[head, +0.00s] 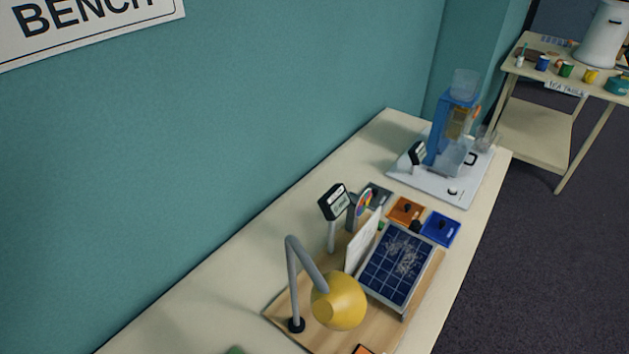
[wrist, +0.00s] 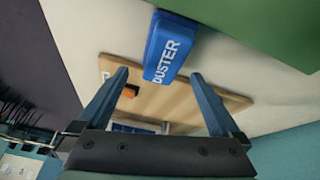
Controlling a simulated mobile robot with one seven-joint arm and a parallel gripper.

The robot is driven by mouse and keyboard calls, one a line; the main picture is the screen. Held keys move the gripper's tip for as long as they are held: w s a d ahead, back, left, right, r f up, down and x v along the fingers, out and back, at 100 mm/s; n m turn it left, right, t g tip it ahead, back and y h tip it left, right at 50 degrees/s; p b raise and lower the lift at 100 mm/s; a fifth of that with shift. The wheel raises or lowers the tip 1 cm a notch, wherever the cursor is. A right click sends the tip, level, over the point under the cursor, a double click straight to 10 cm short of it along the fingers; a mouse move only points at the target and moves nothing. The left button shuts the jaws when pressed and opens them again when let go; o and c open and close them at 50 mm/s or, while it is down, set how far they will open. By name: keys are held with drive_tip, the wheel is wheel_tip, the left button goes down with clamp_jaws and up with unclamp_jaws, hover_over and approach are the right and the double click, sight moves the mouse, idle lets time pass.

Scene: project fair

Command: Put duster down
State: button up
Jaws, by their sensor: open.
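The duster (wrist: 172,48) is a blue block with white "DUSTER" lettering, seen in the wrist view. It appears to rest on the cream bench top at the edge of the wooden board; whether it overlaps the board I cannot tell. My gripper (wrist: 159,76) is open, and its two fingers are apart with the duster just beyond the fingertips, not held. Neither the duster nor my gripper shows in the head view.
The wooden board (head: 284,306) carries a yellow lamp (head: 339,302), a solar panel (head: 396,264) and a small meter (head: 334,202). A blue apparatus on a white base (head: 432,184) stands farther along the bench (head: 190,310). A green surface (wrist: 270,30) borders the duster's area.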

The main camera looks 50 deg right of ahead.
drive_tip(key=v, duration=0.8)
drive_tip(key=shift+r, duration=0.4)
drive_tip(key=shift+a, duration=0.1)
drive_tip(key=w+a+r+n+t, duration=0.1)
drive_tip(key=w+r+n+t, duration=0.5)
drive_tip(key=w+r, duration=1.15)
drive_tip(key=w+a+r+t, duration=0.2)
drive_tip(key=w+r+t, duration=0.15)
drive_tip(key=r, duration=0.45)
drive_tip(key=w+a+r+t, duration=0.2)
drive_tip(key=r+t, duration=0.2)
drive_tip(key=r, duration=0.3)
drive_tip(key=s+a+r+n+t+y, duration=0.15)
drive_tip(key=a+r+t, duration=0.25)
drive_tip(key=r, duration=0.8)
drive_tip(key=s+a+r+n+t, duration=0.1)
drive_tip(key=a+r+n+t, duration=0.25)
drive_tip(key=r, duration=0.85)
drive_tip(key=s+a+r+n+t+y, duration=0.1)
drive_tip(key=s+a+r+t, duration=0.1)
drive_tip(key=s+r, duration=0.3)
drive_tip(key=s+a+r+n+t+y, duration=0.2)
drive_tip(key=s+r, duration=0.3)
drive_tip(key=r, duration=0.3)
drive_tip(key=shift+a+t, duration=0.55)
drive_tip(key=shift+t, duration=0.25)
